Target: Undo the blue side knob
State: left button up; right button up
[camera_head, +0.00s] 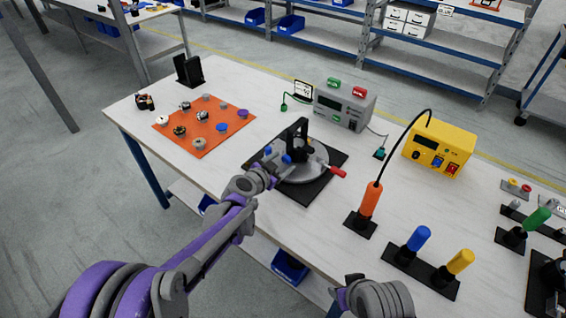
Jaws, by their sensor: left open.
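A fixture with a round silver plate (306,170) and a black upright bracket (298,134) stands on a black base mat on the table. A small blue knob (286,158) shows at the fixture's left side, right by my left gripper. My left gripper (274,169) is open at the plate's left edge; I cannot tell whether its fingers touch or surround the knob. A red handle (337,171) sticks out on the plate's right side. My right gripper (346,293) is low at the table's front edge, away from the fixture; its fingers are too unclear to judge.
An orange mat (184,146) with several small round parts lies left of the fixture. A grey meter box (343,106) stands behind it and a yellow box (439,146) to the right. Orange (370,199), blue (419,238) and yellow (461,261) handled tools stand upright at right.

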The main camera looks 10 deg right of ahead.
pick_arm(q)
jog(key=shift+w+d+f, duration=0.2)
jog(key=shift+w+d, duration=0.1)
jog(key=shift+w, duration=0.1)
grip_shut()
